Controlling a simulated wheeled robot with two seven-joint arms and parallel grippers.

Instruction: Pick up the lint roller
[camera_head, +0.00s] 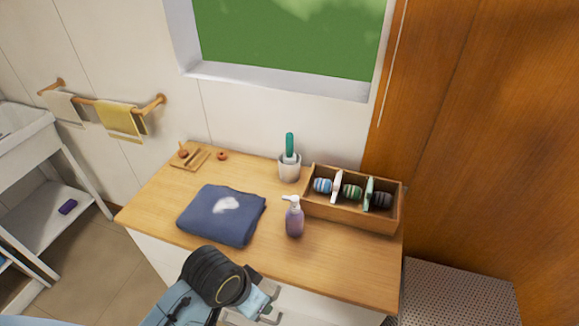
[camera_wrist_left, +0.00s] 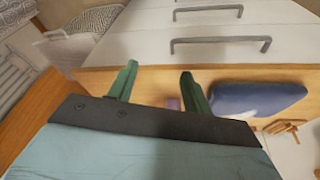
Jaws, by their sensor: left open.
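The lint roller (camera_head: 290,146) appears to be the green-handled item standing upright in a pale cup (camera_head: 289,170) at the back of the wooden cart top; its lower part is hidden in the cup. My left gripper (camera_head: 268,306) is low at the cart's front edge, well in front of the cup and apart from it. In the left wrist view its two green fingers (camera_wrist_left: 159,72) are spread with nothing between them, with the cart's drawer front beyond. The lint roller cannot be made out in that view. My right gripper is not in view.
A purple pump bottle (camera_head: 294,218) stands in front of the cup. A folded blue cloth (camera_head: 206,228) with a white patch lies left of it. A wooden box (camera_head: 345,211) with rolled items is at right. A small wooden tray (camera_head: 181,164) sits back left.

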